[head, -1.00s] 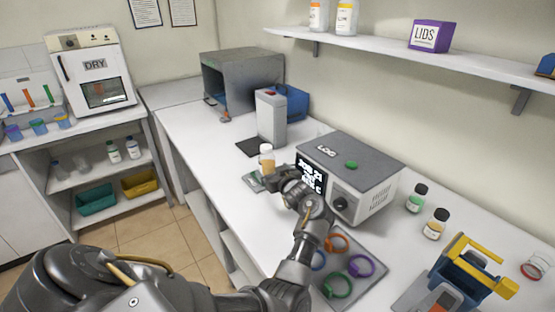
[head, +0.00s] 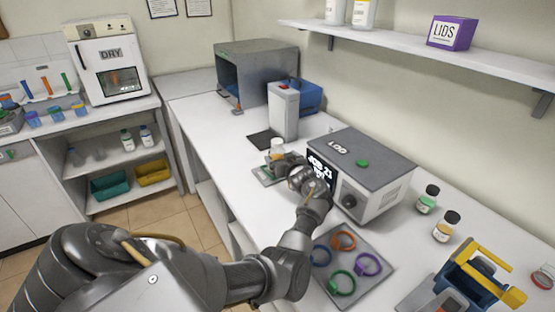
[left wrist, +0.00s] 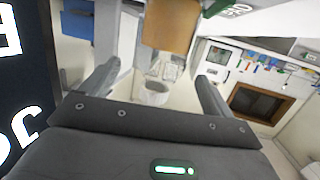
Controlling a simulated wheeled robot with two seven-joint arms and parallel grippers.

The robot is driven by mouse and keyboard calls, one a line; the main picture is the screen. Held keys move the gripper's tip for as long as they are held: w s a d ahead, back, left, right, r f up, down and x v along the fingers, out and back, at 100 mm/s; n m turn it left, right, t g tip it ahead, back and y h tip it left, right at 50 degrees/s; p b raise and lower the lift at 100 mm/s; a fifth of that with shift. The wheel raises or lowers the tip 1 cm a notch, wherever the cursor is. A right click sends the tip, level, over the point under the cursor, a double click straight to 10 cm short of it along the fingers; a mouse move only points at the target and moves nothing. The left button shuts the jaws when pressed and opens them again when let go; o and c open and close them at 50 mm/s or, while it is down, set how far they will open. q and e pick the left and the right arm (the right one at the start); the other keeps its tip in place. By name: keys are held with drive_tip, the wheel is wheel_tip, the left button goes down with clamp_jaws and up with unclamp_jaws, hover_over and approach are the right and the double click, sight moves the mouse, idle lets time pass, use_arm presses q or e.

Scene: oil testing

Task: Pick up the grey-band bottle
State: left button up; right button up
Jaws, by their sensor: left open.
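A small bottle with a white cap (head: 277,146) stands on a grey plate (head: 264,178) in front of the display machine; its lower body is partly hidden by my gripper, and I cannot make out its band colour. My left gripper (head: 284,163) is open right beside this bottle, on its near side. In the left wrist view my two fingers (left wrist: 153,88) are spread wide, with an amber block-like body (left wrist: 170,25) at the top of the picture, apparently the bottle. I cannot tell whether the fingers touch it. My right gripper is not seen.
The grey display machine (head: 365,165) stands close to the right of my left gripper. A white-and-grey device (head: 284,108) stands behind the bottle. A tray of coloured rings (head: 380,282) lies in front. Two dark-capped bottles (head: 427,200) stand further right.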

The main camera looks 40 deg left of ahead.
sight(279, 148)
use_arm(q)
drive_tip(key=p+x, duration=0.1)
drive_tip(key=x, duration=0.4)
drive_tip(key=shift+s+f, duration=0.1)
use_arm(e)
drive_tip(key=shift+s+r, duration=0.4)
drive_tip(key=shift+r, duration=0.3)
use_arm(q)
drive_tip(key=c, duration=1.5)
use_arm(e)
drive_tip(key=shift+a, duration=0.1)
use_arm(q)
drive_tip(key=shift+o, duration=0.2)
drive_tip(key=shift+r, duration=0.5)
wheel_tip(279, 148, up, 3)
drive_tip(key=shift+f+b, duration=0.25)
drive_tip(key=shift+b, duration=0.5)
drive_tip(key=s+d+r, duration=0.3)
drive_tip(key=s+r, duration=0.1)
drive_tip(key=s, duration=0.2)
drive_tip(key=s+d+r+b, duration=0.1)
drive_tip(key=s+d+r, duration=0.1)
drive_tip(key=s+r, duration=0.3)
drive_tip(key=shift+s+d+r, duration=0.3)
drive_tip(key=shift+s+d, duration=0.05)
drive_tip(key=shift+s, duration=0.5)
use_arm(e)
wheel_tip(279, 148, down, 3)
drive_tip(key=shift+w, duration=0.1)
